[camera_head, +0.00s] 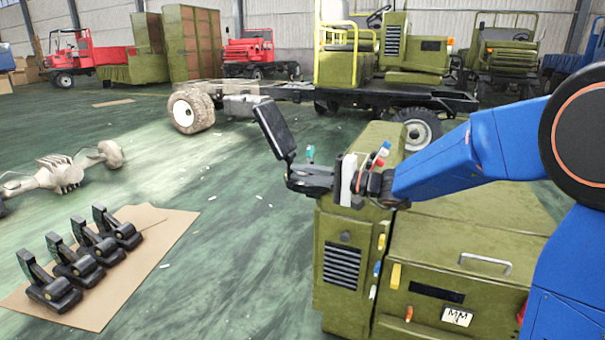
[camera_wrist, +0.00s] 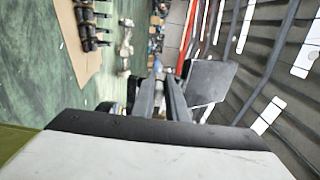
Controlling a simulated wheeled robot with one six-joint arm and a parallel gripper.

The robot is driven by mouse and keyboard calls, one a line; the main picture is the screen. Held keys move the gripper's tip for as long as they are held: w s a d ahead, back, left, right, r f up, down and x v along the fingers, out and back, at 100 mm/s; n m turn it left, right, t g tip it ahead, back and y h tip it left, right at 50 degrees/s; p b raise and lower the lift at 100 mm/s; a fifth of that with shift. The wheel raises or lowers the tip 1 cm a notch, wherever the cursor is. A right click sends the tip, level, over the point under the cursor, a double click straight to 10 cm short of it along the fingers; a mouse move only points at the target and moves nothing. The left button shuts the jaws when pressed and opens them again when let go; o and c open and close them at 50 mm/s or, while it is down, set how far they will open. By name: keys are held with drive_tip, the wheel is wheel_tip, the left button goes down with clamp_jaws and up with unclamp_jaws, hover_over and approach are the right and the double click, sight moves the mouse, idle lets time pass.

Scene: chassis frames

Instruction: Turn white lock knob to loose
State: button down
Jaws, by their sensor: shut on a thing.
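My gripper (camera_head: 308,180) is shut on a black pedal-like part (camera_head: 273,127) and holds it in the air left of the olive-green cabinet (camera_head: 340,225). The part's long flat plate rises tilted to the upper left. In the wrist view, the fingers converge at their tips (camera_wrist: 161,76), and the dark plate (camera_wrist: 208,80) shows just to their right. A small pale blue thing (camera_wrist: 158,66) shows by the fingertips; I cannot tell whether it is part of the held thing. I cannot make out a white lock knob for certain.
Several black pedals (camera_head: 77,265) stand on a cardboard sheet (camera_head: 165,230) on the floor at left. A grey axle (camera_head: 62,173) lies behind them. A bare chassis with a wheel (camera_head: 190,108) stands farther back. Green floor between is mostly clear.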

drive_tip(key=shift+f, duration=0.1)
drive_tip(key=c, duration=1.8)
unclamp_jaws()
drive_tip(key=shift+o, duration=0.2)
drive_tip(key=v, duration=1.7)
drive_tip(key=shift+d, duration=0.15)
drive_tip(key=shift+s, duration=0.1)
